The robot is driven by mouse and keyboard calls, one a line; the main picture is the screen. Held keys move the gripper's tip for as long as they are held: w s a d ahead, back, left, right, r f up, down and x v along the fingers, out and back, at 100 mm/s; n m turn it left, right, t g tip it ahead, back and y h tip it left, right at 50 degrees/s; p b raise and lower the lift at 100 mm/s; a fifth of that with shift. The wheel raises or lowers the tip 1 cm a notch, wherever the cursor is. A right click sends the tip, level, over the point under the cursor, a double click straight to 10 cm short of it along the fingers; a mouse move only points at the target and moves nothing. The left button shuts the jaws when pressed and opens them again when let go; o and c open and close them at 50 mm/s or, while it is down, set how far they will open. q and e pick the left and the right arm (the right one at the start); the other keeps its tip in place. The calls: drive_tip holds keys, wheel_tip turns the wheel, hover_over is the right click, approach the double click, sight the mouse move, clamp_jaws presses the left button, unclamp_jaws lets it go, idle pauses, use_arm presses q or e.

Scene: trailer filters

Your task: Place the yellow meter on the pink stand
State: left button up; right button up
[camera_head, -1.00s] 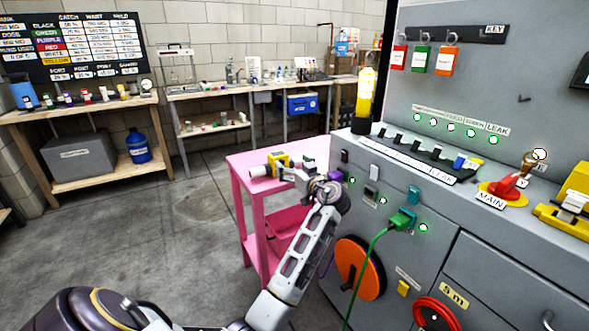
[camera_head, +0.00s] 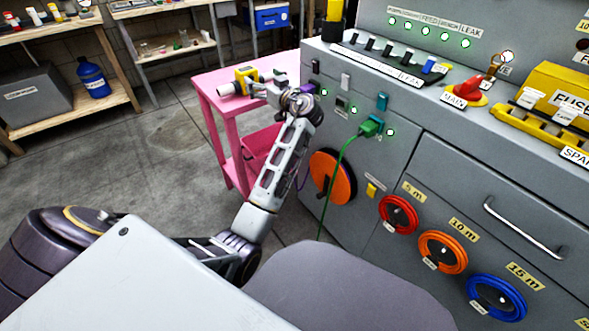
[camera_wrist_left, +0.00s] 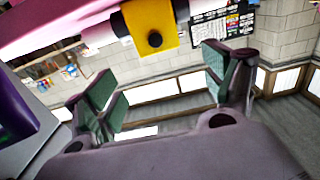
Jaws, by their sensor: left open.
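The yellow meter (camera_head: 245,73), with a white cylindrical end, appears on the top of the pink stand (camera_head: 205,83), just left of my left gripper. In the left wrist view the meter (camera_wrist_left: 152,25) is at the top, beside the pink surface (camera_wrist_left: 50,32). My left gripper (camera_head: 270,88) is at the right side of the stand top. In the wrist view its green-padded fingers (camera_wrist_left: 162,88) are spread, with nothing between them; the meter is beyond them. Whether the fingers touch the meter cannot be told. My right gripper is not in view.
The grey control cabinet (camera_head: 350,165) stands close right of the stand, with a green plug and cable (camera_head: 370,128) and an orange reel (camera_head: 333,177) on its front. Workbenches (camera_head: 75,120) line the back. The floor (camera_head: 130,190) left of the stand is clear.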

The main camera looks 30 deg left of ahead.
use_arm(q)
drive_tip(key=s+d+f+m+t+h, duration=0.1)
drive_tip(key=s+d+f+m+h, duration=0.3)
drive_tip(key=f, duration=0.6)
drive_tip(key=s+d+f+m+h, duration=0.1)
drive_tip(key=d+f+m+h, duration=0.2)
drive_tip(key=d+f, duration=0.5)
drive_tip(key=s+d+f+m+t+h, duration=0.1)
drive_tip(key=s+d+f+m+h, duration=0.25)
drive_tip(key=f, duration=0.85)
drive_tip(key=s+d+f+m+g+h, duration=0.1)
drive_tip(key=s+d+f+h, duration=0.4)
drive_tip(key=s+d, duration=0.5)
drive_tip(key=s+d+f+m+g+h, duration=0.2)
drive_tip(key=s+d+f+h, duration=0.3)
drive_tip(key=s+d, duration=0.4)
drive_tip(key=s+m, duration=0.1)
drive_tip(key=s, duration=0.3)
drive_tip(key=shift+s+d+f, duration=0.35)
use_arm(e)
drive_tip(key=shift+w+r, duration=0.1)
use_arm(q)
drive_tip(key=shift+a+p, duration=0.1)
drive_tip(key=shift+p, duration=0.65)
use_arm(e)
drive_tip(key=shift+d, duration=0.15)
